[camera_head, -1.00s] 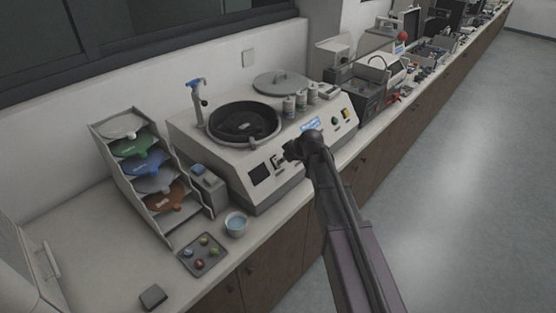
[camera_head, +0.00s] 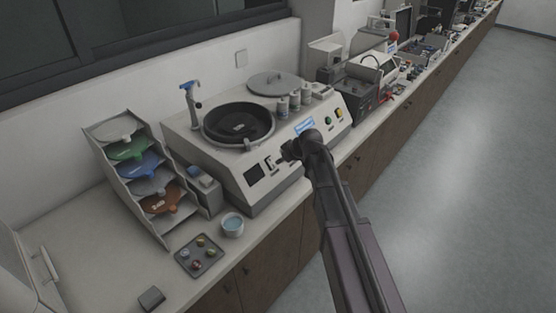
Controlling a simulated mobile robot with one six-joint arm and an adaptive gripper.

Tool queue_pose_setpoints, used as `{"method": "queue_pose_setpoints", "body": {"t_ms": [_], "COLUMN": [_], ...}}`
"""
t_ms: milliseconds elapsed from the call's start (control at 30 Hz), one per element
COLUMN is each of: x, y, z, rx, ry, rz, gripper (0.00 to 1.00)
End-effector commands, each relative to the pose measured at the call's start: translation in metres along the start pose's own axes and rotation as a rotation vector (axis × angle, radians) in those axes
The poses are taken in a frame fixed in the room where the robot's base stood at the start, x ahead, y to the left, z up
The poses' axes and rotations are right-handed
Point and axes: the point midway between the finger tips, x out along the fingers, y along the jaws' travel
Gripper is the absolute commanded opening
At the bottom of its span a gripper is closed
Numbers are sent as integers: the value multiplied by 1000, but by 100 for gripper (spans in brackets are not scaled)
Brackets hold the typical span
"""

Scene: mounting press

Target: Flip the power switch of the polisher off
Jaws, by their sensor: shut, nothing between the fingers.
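The polisher (camera_head: 236,175) is a white-grey machine on the bench, with a round black bowl (camera_head: 238,124) on top. Its sloping front panel holds a dark display (camera_head: 255,172), a small switch (camera_head: 269,163) just right of the display, and a green button (camera_head: 328,120) and a yellow button (camera_head: 339,113) further right. My gripper (camera_head: 284,159) is shut and empty in front of the panel, close to the right of the small switch. I cannot tell whether it touches the panel or which way the switch is set. My wrist hides part of the panel's middle.
A rack of coloured discs (camera_head: 128,174) stands left of the polisher. A small bowl (camera_head: 233,225) and a tray of samples (camera_head: 199,256) sit near the bench's front edge. More equipment (camera_head: 362,84) lines the bench to the right. The floor at right is clear.

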Motion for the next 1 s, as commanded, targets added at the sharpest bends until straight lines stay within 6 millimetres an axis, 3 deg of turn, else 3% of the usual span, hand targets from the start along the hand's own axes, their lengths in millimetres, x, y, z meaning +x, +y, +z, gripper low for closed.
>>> {"method": "queue_pose_setpoints", "body": {"t_ms": [200, 1000], "x": [-27, -97], "y": [2, 1], "z": [-3, -19], "rx": [0, -1], "ry": [0, -1], "rz": [0, 0], "gripper": [0, 0]}}
